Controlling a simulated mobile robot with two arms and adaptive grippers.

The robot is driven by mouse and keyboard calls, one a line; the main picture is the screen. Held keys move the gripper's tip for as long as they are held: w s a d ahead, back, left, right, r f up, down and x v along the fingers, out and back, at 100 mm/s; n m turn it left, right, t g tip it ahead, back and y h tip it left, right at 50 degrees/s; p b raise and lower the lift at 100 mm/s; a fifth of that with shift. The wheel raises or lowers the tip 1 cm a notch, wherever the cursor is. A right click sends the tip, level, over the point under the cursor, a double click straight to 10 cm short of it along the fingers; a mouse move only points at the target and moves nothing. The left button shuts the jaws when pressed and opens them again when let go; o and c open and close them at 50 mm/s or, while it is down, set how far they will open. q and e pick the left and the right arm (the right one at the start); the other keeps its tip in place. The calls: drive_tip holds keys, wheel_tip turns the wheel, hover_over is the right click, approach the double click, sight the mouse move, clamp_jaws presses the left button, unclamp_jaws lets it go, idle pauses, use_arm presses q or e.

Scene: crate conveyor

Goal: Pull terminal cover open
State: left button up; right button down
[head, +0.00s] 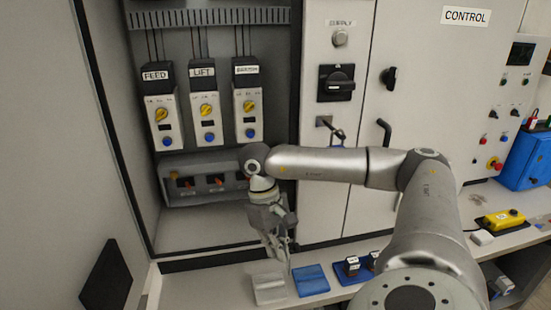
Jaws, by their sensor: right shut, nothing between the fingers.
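A grey terminal box (205,194) sits low in the open cabinet, under the FEED, LIFT and third labelled modules. Its recessed front shows small orange-red parts. I cannot tell whether its front is a cover, or whether that cover is open or shut. My right arm crosses in front of the box's right end and hides part of it. My right gripper (284,252) points down, shut and empty, to the right of and below the box and apart from it. It is above the bench near a grey block and a blue pad. My left gripper is not in view.
The FEED module (161,118) and LIFT module (205,115) hang above the box. A grey block (269,288), a blue pad (310,280) and small labelled parts (352,266) lie on the bench. A black handle (384,132) sticks out of the cabinet door at right.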

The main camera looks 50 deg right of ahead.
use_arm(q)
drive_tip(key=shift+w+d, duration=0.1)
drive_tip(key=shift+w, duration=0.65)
use_arm(e)
drive_tip(key=s+v, duration=0.2)
drive_tip(key=v, duration=0.7)
drive_tip(key=shift+r, duration=0.65)
drive_tip(key=shift+s, duration=0.1)
